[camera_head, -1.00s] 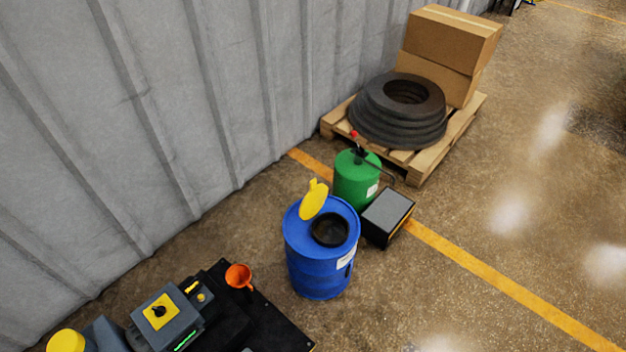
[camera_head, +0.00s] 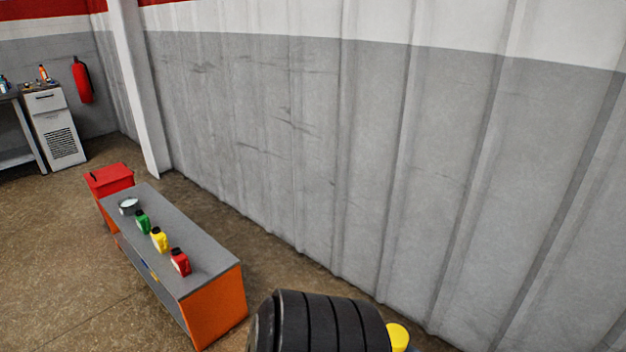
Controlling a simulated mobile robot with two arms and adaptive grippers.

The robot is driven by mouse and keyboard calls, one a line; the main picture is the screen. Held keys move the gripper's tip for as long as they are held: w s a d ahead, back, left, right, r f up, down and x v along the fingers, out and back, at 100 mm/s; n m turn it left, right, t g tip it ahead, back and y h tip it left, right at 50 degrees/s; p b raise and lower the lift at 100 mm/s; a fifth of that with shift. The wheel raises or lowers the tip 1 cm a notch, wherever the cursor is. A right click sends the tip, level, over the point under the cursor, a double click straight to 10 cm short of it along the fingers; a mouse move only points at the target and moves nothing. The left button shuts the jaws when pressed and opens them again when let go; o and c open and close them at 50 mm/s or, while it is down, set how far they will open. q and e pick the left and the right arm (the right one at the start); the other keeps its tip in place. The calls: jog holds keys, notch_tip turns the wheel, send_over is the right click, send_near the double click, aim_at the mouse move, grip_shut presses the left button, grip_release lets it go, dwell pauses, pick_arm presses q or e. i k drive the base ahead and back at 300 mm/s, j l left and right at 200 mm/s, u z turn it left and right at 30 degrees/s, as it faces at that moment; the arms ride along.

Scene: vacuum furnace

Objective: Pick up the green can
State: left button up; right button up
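The green can (camera_head: 143,222) is a small bottle-like can with a dark cap. It stands upright on the grey top of a long orange-sided bench (camera_head: 205,243), left of centre in the head view. It is between a round metal dish (camera_head: 129,206) and a yellow can (camera_head: 160,240). A red can (camera_head: 180,262) stands at the near end of the row. Neither of my grippers shows in this view.
A red box (camera_head: 109,180) stands at the bench's far end. A black ribbed cylindrical object (camera_head: 318,325) and a yellow cap (camera_head: 398,337) are at the bottom. The wall (camera_head: 330,150) runs behind the bench. Open floor (camera_head: 60,270) lies left. A white cabinet (camera_head: 55,130) stands far left.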

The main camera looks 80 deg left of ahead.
aim_at(142, 220)
jog(key=u, duration=3.9)
jog(key=z, duration=1)
jog(key=k+z, duration=0.1)
jog(key=z, duration=0.9)
jog(key=l+z, duration=0.1)
jog(key=z, duration=0.85)
jog(key=l+z, duration=0.1)
jog(key=z, duration=0.4)
jog(key=l+z, duration=0.1)
jog(key=z, duration=0.4)
jog(key=u, duration=3.9)
